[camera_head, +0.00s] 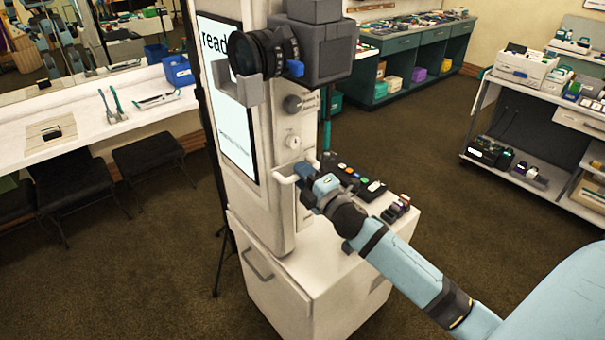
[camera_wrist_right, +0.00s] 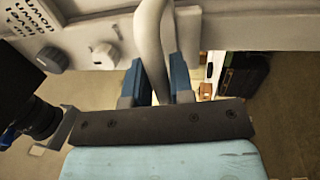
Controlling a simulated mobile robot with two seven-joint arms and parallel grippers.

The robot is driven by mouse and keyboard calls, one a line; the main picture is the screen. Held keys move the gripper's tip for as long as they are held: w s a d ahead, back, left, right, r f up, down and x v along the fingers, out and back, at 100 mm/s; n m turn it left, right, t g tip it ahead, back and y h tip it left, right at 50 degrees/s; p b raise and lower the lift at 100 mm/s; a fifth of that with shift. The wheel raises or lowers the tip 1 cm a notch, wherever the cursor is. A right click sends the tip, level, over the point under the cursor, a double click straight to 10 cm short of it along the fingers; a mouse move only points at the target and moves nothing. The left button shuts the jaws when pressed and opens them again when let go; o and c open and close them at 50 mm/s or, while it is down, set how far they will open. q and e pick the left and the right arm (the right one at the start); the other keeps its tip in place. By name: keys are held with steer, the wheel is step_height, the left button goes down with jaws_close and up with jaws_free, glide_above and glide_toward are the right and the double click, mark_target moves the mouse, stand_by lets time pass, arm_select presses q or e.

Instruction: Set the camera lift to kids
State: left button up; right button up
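The camera (camera_head: 318,50) sits high on the front of a pale booth column (camera_head: 270,135). A grey knob (camera_head: 292,103) with small lettering sits below it, and a pale round dial (camera_head: 292,141) sits lower. Both show in the right wrist view, the grey knob (camera_wrist_right: 54,59) beside lettering I cannot read surely and the pale dial (camera_wrist_right: 105,55) to its right. My right gripper (camera_head: 301,182) is at a white curved handle (camera_head: 286,179) below the dial. In the right wrist view its blue fingers (camera_wrist_right: 158,84) close on both sides of the handle (camera_wrist_right: 151,40). My left gripper is out of view.
A lit screen (camera_head: 228,100) is on the column's left face. A black control panel (camera_head: 352,178) and small stamp-like items (camera_head: 396,208) lie on the cabinet (camera_head: 325,270). A counter (camera_head: 90,125) with stools stands left, a stocked cart (camera_head: 545,115) right. Carpet between is clear.

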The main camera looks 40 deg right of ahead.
jaws_close()
steer(key=shift+f, duration=0.15)
arm_select(q)
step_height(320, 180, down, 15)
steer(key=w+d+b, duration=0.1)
steer(key=b, duration=1.8)
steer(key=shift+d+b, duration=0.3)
arm_select(e)
step_height(320, 180, down, 26)
steer(key=shift+f, duration=0.15)
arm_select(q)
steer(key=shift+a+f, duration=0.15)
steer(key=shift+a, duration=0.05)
arm_select(e)
steer(key=shift+s+f, duration=0.1)
